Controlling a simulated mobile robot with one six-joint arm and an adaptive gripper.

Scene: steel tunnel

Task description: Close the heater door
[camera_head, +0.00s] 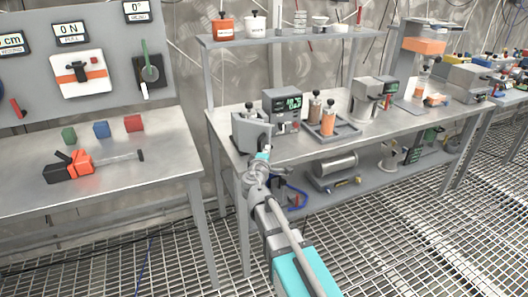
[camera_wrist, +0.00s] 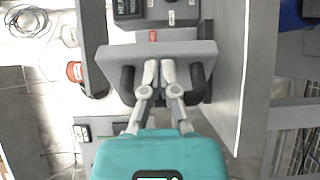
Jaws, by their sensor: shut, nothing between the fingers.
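The heater (camera_head: 283,108) is a grey box with a green-lit display, standing on the steel bench. A grey plate that looks like its door (camera_head: 252,133) stands in front and to the left of it, at an angle to it. My gripper (camera_head: 264,153) is at the bench's front edge, right by this plate. In the wrist view, my gripper (camera_wrist: 160,64) has its two fingertips close together, at the grey plate (camera_wrist: 150,48), with dark rounded parts at both sides. I cannot tell whether the fingertips touch it. The gripper is shut and empty.
A tray (camera_head: 313,131) with several capped bottles stands right of the heater, and a grey instrument (camera_head: 370,100) beyond it. A shelf (camera_head: 285,38) is above the bench. A lower shelf (camera_head: 365,178) holds a cylinder. A table (camera_head: 100,185) with coloured cubes stands at left.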

